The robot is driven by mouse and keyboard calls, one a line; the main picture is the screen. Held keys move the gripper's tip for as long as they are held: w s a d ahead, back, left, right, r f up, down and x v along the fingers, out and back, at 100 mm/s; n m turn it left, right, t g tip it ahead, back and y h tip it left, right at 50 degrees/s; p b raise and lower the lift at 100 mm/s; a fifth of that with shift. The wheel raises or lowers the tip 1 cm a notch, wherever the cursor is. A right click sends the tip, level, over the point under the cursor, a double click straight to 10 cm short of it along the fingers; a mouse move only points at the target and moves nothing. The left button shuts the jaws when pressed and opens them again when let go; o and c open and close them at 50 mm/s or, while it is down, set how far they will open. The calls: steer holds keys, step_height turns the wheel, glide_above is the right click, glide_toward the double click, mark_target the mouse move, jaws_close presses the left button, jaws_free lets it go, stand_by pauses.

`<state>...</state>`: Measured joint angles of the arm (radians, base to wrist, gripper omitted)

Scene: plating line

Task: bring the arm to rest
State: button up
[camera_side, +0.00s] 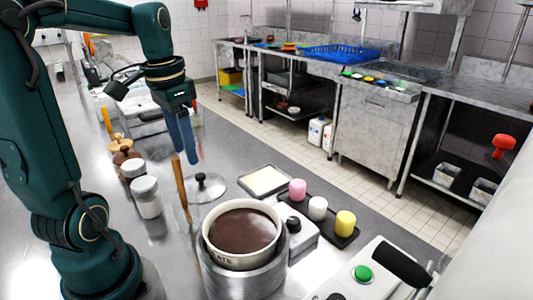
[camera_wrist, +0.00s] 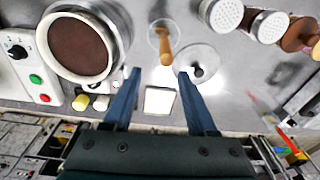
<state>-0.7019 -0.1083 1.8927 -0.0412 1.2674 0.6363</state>
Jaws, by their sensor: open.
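My gripper (camera_side: 189,158) hangs in the air above the steel counter, fingers pointing down. In the wrist view my gripper (camera_wrist: 159,73) shows two blue fingers spread apart with nothing held between them. Below it are a tool with an upright wooden handle (camera_side: 180,187) and a round metal lid with a dark knob (camera_side: 212,188). The wooden handle (camera_wrist: 164,46) and the lid (camera_wrist: 205,58) also show beyond the fingertips in the wrist view. The fingers look clear of both.
A pot (camera_side: 208,252) of brown liquid sits in a metal warmer. A pale square tray (camera_side: 264,181) lies beside a dark tray (camera_side: 348,239) with pink (camera_side: 298,189), white (camera_side: 318,208) and yellow (camera_side: 345,223) pieces. Shaker jars (camera_side: 146,197) stand left. A green-button box (camera_side: 362,273) is in front.

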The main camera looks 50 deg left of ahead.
steer(key=w+d+r+m+t, duration=0.4)
steer(key=d+r, duration=0.2)
steer(key=s+d+f+n, duration=0.1)
steer(key=s+d+f, duration=0.2)
steer(key=d+f, duration=0.1)
steer(key=s+d+f+n, duration=0.2)
steer(key=s+d+f, duration=0.1)
steer(key=s+d, duration=0.1)
steer(key=shift+s+f, duration=0.3)
steer(key=shift+f, duration=0.05)
